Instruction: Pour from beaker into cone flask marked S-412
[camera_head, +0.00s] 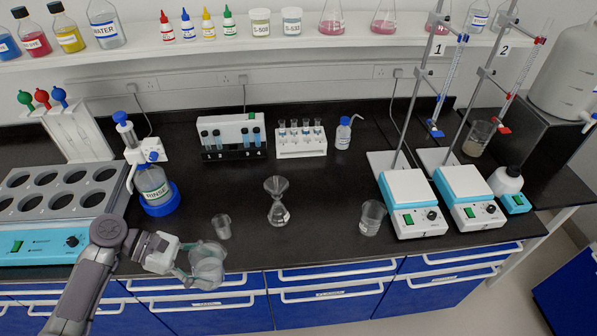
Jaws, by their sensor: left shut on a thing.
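My left gripper (197,264) comes in from the lower left and is shut on a clear glass beaker (209,268), which it holds near the bench's front edge. The beaker looks tilted, and I cannot tell how much liquid is in it. A cone flask (279,215) stands upright on the black bench, to the right of the held beaker and apart from it. A glass funnel (276,185) sits in its neck. No S-412 marking can be read on the flask. My right gripper is not in view.
A small beaker (221,226) stands between the gripper and the flask. Another beaker (371,217) stands right of the flask, beside the hotplates (412,202). The bench around the flask is clear.

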